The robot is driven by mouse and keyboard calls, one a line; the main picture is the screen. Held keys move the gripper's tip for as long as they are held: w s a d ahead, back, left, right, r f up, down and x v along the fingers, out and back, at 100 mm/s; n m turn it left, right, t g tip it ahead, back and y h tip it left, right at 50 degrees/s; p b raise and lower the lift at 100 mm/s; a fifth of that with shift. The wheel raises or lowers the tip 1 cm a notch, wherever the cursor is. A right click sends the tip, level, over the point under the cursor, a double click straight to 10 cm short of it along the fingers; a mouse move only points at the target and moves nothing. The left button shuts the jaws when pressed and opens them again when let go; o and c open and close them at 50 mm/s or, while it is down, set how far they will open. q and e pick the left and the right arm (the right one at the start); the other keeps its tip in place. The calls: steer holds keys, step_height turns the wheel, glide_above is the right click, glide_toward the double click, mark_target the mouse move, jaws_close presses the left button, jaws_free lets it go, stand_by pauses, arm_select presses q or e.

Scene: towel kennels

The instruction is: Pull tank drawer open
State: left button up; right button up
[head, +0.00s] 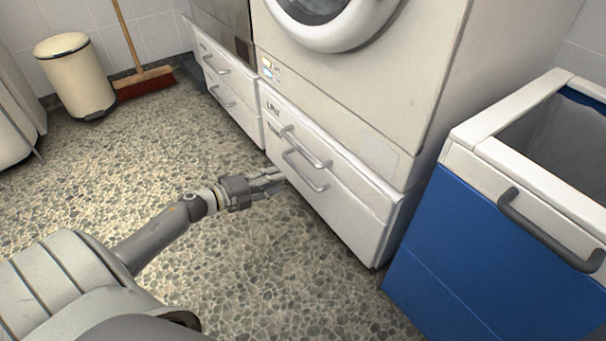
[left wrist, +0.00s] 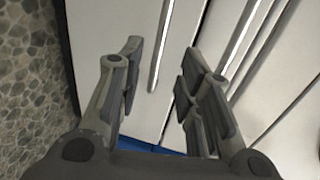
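Two stacked drawers sit under the white front-loading machine. The upper drawer (head: 350,178) has a grey bar handle (head: 307,148), and the lower drawer (head: 340,218) has a similar handle (head: 306,171). The labels are hard to read; the lower one seems to start with T, so I take the lower as the tank drawer. Both drawers look closed. My left gripper (head: 280,178) is open, just in front of the lower drawer's left part. In the left wrist view, a bar handle (left wrist: 160,48) lies ahead between the open fingers (left wrist: 163,62), not gripped. My right gripper is not in view.
A blue bin with white rim (head: 478,148) and grey handle stands at right. Another drawer unit (head: 232,88) is to the left. A cream pedal bin (head: 72,80) and a broom (head: 145,82) stand at the back. The stone floor before the drawers is clear.

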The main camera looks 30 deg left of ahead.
mark_target(300, 171)
arm_select(q)
steer(key=shift+b+x, duration=2.25)
steer(key=shift+x, duration=2.5)
steer(key=shift+c, duration=0.5)
jaws_close()
